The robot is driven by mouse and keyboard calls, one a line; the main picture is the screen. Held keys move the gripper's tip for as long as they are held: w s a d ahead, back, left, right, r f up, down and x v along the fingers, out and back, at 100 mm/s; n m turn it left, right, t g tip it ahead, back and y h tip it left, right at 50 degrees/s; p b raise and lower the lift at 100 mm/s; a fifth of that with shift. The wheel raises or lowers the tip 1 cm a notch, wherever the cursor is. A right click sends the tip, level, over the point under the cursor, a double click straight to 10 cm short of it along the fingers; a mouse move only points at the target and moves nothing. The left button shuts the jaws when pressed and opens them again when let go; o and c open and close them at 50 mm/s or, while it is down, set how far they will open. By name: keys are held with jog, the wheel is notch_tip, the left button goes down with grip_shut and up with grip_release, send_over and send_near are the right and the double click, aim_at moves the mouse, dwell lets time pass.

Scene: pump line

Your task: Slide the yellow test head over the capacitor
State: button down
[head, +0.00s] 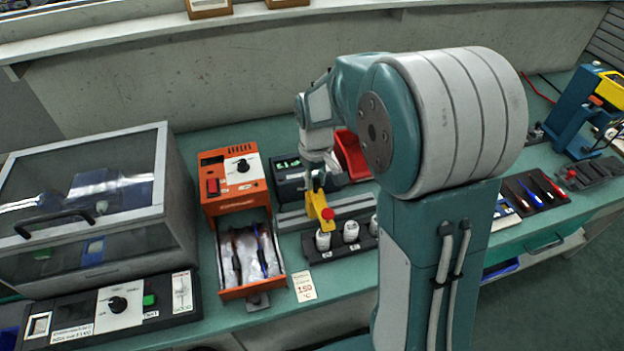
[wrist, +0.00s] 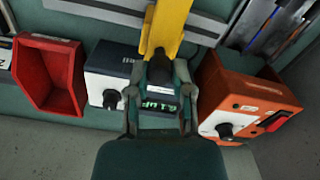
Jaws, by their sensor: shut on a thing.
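The yellow test head (head: 316,203) has a red part at its lower end and sits just above a row of white capacitors. It also shows at the top of the wrist view (wrist: 168,22). My gripper (head: 322,180) is shut on the test head, its fingers meeting on a dark part at the near end in the wrist view (wrist: 160,78). The leftmost capacitor (head: 323,241) stands upright in a black holder (head: 342,249), right below the red part. Whether they touch is hard to tell. A second capacitor (head: 351,231) stands beside it, and a third is partly hidden by my arm.
A dark blue meter (head: 288,184) with a green display stands behind the holder, with a red bin (wrist: 45,75) beside it. An orange unit (head: 232,205) with an open tray (head: 251,292) stands to the left. A printed card (head: 304,286) lies at the bench's front.

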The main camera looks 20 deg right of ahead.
jog(key=d, duration=0.6)
jog(key=shift+d, duration=0.2)
jog(key=shift+s, duration=0.1)
jog(key=c, duration=0.5)
grip_release()
jog(key=shift+a, duration=0.1)
notch_tip(320, 180, up, 12)
jog(key=shift+f, duration=0.1)
